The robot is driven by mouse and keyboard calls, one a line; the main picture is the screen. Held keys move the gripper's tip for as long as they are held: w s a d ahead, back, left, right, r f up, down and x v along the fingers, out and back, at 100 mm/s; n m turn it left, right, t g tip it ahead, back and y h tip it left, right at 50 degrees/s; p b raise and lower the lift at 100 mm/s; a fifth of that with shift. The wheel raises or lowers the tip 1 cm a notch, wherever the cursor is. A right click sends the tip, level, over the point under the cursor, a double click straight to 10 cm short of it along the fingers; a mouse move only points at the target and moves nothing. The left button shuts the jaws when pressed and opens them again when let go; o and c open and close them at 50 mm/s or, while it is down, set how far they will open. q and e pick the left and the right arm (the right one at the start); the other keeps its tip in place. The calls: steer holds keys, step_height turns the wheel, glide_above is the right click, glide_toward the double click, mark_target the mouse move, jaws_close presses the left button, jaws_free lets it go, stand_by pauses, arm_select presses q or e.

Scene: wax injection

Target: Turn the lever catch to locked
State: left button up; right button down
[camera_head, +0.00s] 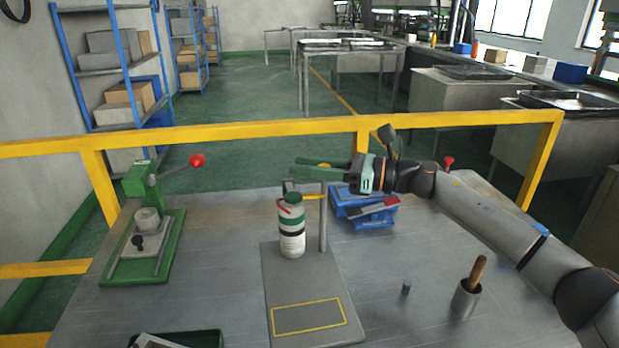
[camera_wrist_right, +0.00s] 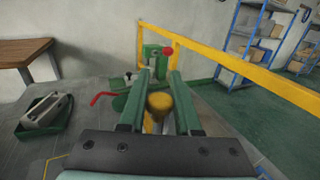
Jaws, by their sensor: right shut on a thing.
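A white canister (camera_head: 292,240) with green and dark bands stands upright on a grey base plate (camera_head: 287,296). A red lever (camera_head: 285,207) sits near its top and also shows in the right wrist view (camera_wrist_right: 103,97). A grey post (camera_head: 323,220) rises beside the canister. My right gripper (camera_head: 306,168) is above the post, its green fingers pointing left. It is shut on a yellow knob (camera_wrist_right: 158,103) by the post's top. I cannot tell which part is the lever catch, or its setting. My left gripper is not in view.
A green press (camera_head: 172,245) with a red-knobbed lever stands at the left. A blue box (camera_head: 345,203) lies behind the post. A cup (camera_head: 466,300) with a wooden handle stands at the right. A yellow rail (camera_head: 250,129) runs behind the table. The right front is mostly clear.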

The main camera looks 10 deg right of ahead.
steer(key=shift+n+g+y+b, duration=0.3)
steer(key=shift+n+g+b, duration=0.1)
steer(key=shift+g, duration=0.2)
steer(key=shift+s, duration=0.1)
steer(key=c, duration=0.7)
jaws_free()
steer(key=shift+a, duration=0.1)
steer(key=shift+o, duration=0.2)
